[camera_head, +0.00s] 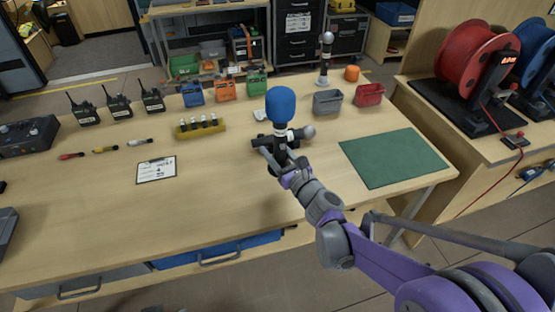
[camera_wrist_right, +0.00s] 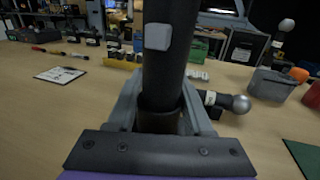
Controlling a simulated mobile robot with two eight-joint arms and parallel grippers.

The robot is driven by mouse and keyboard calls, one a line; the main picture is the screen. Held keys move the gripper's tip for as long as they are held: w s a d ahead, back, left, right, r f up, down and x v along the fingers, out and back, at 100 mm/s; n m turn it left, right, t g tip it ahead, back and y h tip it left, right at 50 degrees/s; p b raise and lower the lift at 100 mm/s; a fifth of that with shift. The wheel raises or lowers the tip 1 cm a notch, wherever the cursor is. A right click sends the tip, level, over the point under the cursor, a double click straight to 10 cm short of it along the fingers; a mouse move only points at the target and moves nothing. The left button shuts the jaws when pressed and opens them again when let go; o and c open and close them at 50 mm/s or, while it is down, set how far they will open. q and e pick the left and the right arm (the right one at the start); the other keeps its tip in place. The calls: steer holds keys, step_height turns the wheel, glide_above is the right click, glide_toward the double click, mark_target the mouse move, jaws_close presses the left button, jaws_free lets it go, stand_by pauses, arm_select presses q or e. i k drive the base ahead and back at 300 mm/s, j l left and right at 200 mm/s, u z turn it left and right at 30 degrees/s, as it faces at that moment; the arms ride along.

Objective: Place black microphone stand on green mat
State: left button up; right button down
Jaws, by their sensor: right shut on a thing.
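My right gripper (camera_head: 279,163) is shut on a dark upright piece, which I take for the black microphone stand. In the right wrist view its dark collar (camera_wrist_right: 160,118) sits between the fingers. A black microphone (camera_wrist_right: 168,60) with a grey switch rises from the collar. Its blue foam top (camera_head: 281,105) shows in the head view. The stand's base is hidden by my gripper, and I cannot tell whether it touches the table. The green mat (camera_head: 394,157) lies flat and empty on the table, right of my right gripper. My left gripper is not in view.
A silver-headed microphone (camera_head: 308,132) lies just behind my right gripper. Another microphone (camera_head: 325,60) stands upright farther back. A grey bin (camera_head: 327,102) and a red bin (camera_head: 369,95) stand behind the mat. A clipboard (camera_head: 156,170) lies left; the table front is clear.

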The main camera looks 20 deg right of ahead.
mark_target(401, 153)
steer(key=l, duration=1.05)
steer(key=i+l, duration=0.15)
steer(key=l, duration=0.9)
